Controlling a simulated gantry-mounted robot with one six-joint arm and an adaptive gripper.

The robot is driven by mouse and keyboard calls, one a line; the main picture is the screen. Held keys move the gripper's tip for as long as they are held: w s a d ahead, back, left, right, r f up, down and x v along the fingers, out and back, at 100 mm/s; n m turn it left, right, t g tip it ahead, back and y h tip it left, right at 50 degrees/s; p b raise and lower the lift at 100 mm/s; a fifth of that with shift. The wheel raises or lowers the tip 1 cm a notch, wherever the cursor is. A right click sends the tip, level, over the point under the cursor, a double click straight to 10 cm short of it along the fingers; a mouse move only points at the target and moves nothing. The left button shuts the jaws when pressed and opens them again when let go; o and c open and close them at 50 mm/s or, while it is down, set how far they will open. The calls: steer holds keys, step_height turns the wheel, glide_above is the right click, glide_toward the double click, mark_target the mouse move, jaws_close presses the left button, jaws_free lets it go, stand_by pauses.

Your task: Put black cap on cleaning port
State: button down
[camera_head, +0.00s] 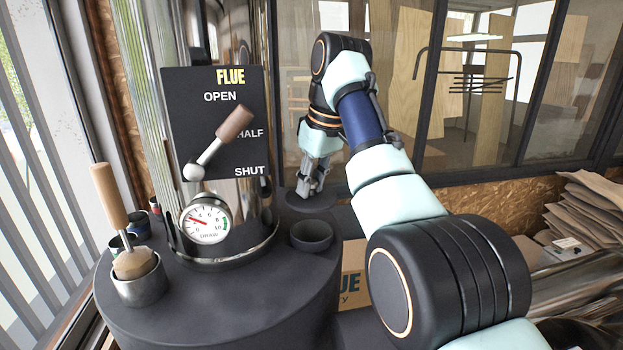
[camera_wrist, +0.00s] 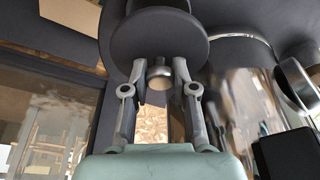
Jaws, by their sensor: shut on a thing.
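My gripper (camera_head: 313,188) is shut on the black cap (camera_head: 309,203), a dark round disc held at the far right of the dark round stand. In the wrist view, the fingers of my gripper (camera_wrist: 160,72) close on the cap's small metal knob, with the wide disc of the cap (camera_wrist: 160,38) beyond them. An open, dark, round cup-like collar (camera_head: 311,236) stands on the stand nearer the head camera; I take it for the cleaning port. The cap is apart from it, behind it in the head view. A dark rim (camera_wrist: 150,5) shows past the cap in the wrist view.
The shiny flue column rises behind a black FLUE plate (camera_head: 190,110) with a wooden-handled lever (camera_head: 222,137). A draw gauge (camera_head: 206,222) sits below. A metal cup (camera_head: 141,285) with a wooden-handled brush (camera_head: 110,196) stands left. Windows and stacked sacks (camera_head: 590,215) lie right.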

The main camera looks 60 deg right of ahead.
steer(key=shift+f+b, duration=2.75)
steer(key=shift+f, duration=0.2)
steer(key=shift+f, duration=0.15)
steer(key=shift+c, duration=1.8)
jaws_free()
step_height(320, 180, up, 7)
steer(key=p, duration=0.7)
